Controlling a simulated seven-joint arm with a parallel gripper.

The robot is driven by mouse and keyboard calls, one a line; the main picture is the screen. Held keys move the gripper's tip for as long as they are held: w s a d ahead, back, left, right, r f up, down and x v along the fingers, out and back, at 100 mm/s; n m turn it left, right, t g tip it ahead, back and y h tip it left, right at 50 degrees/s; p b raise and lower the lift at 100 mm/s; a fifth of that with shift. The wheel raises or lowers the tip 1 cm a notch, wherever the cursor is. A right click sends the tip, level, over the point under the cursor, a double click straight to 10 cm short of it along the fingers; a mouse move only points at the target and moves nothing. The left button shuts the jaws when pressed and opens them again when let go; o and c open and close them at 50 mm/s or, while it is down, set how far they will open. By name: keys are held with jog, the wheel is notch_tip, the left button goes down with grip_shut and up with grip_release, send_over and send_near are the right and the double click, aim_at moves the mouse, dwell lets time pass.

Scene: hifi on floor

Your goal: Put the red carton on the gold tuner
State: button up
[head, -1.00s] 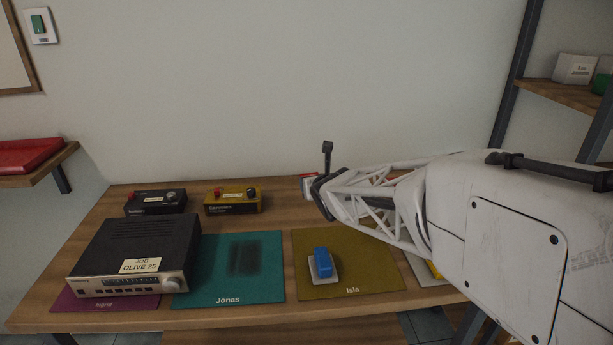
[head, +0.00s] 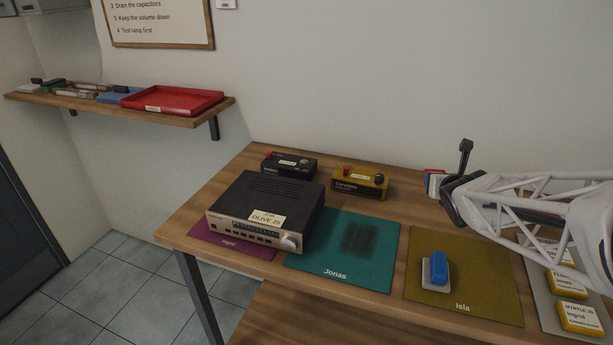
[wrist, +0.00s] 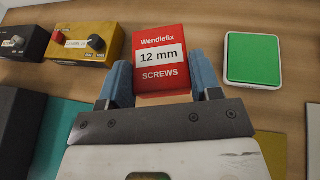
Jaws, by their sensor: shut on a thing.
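The red carton (wrist: 161,60), labelled "Wendlefix 12 mm SCREWS", is between the blue fingers of my gripper (wrist: 162,85) in the wrist view. My gripper is shut on it. In the head view a small part of the carton (head: 432,180) shows beyond my gripper (head: 447,190), over the back of the table. I cannot tell whether it touches the wood. The gold tuner (head: 360,183), with a red and a black knob, stands at the back, left of the carton. It also shows at the upper left of the wrist view (wrist: 84,50); its top looks clear.
A black box (head: 289,165) stands left of the tuner. A large receiver (head: 262,212) stands in front of them. Right of the carton lies a green-topped white thing (wrist: 254,58). Bare wood lies between carton and tuner. A blue-topped thing (head: 437,270) is on the olive mat (head: 482,275).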

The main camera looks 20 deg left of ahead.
jog(key=s+a+r+n+g+y, duration=0.2)
jog(key=s+a+n+y, duration=0.25)
jog(key=a, duration=0.55)
jog(key=s+a+r+n+g+y, duration=0.25)
jog(key=s+a, duration=0.25)
jog(key=a, duration=0.4)
jog(key=s+a+f+n+g+y, duration=0.1)
jog(key=s+a+n+g, duration=0.3)
jog(key=s, duration=0.4)
jog(key=s+a+f+n+g+y, duration=0.1)
jog(key=s+a+n+g+y, duration=0.1)
jog(key=s+a+n+g, duration=0.2)
jog(key=s+a, duration=0.2)
jog(key=s, duration=0.1)
jog(key=shift+s, duration=0.4)
jog(key=shift+a+f+g, duration=0.15)
jog(key=shift+g, duration=0.1)
send_over(278, 199)
jog(key=shift+f, duration=0.75)
jog(key=shift+y, duration=0.3)
jog(key=shift+f, duration=1.75)
